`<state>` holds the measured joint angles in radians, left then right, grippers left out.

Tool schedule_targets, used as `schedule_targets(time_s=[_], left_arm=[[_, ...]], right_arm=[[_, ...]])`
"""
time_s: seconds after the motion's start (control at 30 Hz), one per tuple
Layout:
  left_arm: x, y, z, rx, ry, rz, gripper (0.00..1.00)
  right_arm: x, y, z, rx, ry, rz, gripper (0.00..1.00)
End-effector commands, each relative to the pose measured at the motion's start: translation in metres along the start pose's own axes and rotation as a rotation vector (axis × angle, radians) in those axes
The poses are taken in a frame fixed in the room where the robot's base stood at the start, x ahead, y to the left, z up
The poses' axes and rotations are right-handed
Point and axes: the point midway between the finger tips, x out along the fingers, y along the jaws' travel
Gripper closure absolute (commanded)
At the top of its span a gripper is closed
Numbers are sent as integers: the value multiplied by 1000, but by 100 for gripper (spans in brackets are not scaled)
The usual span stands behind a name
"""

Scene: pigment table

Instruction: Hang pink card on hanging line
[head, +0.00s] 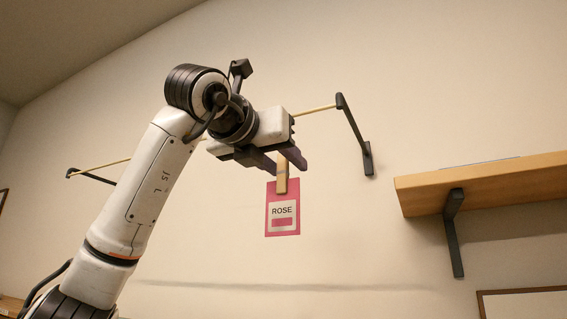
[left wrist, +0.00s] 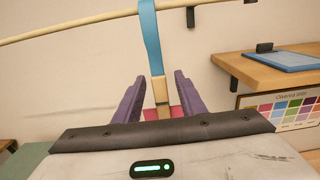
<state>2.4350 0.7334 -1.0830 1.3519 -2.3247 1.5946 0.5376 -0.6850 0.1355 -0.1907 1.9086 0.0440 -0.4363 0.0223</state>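The pink card (head: 283,210), marked ROSE, hangs upright below a wooden clip (head: 281,180) in the head view. In the left wrist view a blue strap (left wrist: 150,40) runs up from the clip and crosses the hanging line (left wrist: 70,31); its top is out of frame, and the strap is hidden in the head view. The line is a thin pale rod (head: 315,109). My left gripper (head: 284,162) is just below the line. Its purple fingers stand on either side of the clip, with visible gaps, so it looks open. My right gripper is not in view.
Dark brackets (head: 354,135) hold the line off the wall. A wooden shelf (head: 480,183) juts out at the right, with a blue tablet-like thing (left wrist: 285,61) on it. A colour chart (left wrist: 290,105) is below the shelf. The wall area under the line is clear.

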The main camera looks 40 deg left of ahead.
Motion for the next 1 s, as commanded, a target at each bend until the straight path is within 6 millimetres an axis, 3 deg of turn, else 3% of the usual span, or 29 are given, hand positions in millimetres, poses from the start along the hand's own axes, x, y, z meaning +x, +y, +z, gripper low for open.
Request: schedule_targets(time_s=[0.17,0.6,0.8,1.0], left_arm=[[-10,0,-1,0,-2,-1,63],[-89,0,0,0,-3,0,63],[-103,0,0,0,-1,-1,63],[-104,0,0,0,0,0,63]], right_arm=[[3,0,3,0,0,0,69],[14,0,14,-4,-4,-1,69],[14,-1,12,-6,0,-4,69],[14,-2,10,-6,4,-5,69]])
